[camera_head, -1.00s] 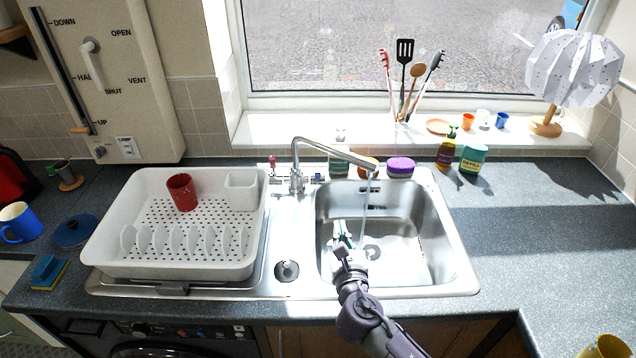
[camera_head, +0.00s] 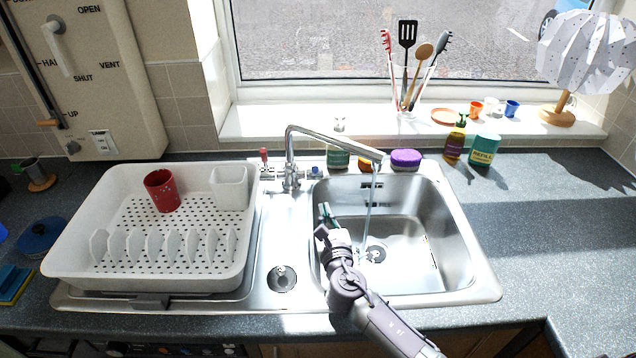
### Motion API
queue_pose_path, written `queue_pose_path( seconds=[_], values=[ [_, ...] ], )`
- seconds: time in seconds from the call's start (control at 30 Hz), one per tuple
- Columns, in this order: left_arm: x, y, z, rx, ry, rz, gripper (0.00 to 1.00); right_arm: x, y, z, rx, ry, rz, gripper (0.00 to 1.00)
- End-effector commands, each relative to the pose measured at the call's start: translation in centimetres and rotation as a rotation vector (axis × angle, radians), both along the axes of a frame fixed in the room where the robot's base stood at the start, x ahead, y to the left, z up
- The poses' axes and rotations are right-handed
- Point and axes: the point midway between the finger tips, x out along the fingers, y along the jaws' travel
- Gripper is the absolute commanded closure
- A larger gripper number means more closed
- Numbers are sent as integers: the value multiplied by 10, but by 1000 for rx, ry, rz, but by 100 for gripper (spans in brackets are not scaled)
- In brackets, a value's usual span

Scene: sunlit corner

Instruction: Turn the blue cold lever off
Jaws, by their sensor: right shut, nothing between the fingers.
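The chrome tap (camera_head: 291,158) stands behind the sink (camera_head: 470,262), and a stream of water falls from its spout into the bowl. The blue cold lever (camera_head: 315,171) is on the right side of the tap base; a red lever (camera_head: 264,156) stands up on the left side. My right gripper (camera_head: 325,213) is shut and empty over the left part of the bowl, pointing toward the tap. It is in front of the blue lever and apart from it. My left gripper does not show.
A white dish rack (camera_head: 70,240) with a red cup (camera_head: 162,191) fills the left drainer. The utensil holder (camera_head: 406,113) is on the sill. The right worktop is clear.

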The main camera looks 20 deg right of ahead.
Motion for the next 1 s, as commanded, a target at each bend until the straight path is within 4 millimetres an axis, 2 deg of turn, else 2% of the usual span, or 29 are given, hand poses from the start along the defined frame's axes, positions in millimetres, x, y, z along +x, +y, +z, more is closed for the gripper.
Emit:
queue_pose_path(
  seconds=[0.03,0.2,0.4,0.6,1.0],
  values=[
    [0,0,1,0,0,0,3,13,-2,2,-1,-2,-2,100],
    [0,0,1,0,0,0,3,48,-7,1,1,-1,-1,100],
    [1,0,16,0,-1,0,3,70,-7,22,2,-1,-1,100],
    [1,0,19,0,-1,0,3,78,-7,28,0,0,0,100],
    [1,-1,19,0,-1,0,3,78,-7,28,0,0,0,100]
  ],
)
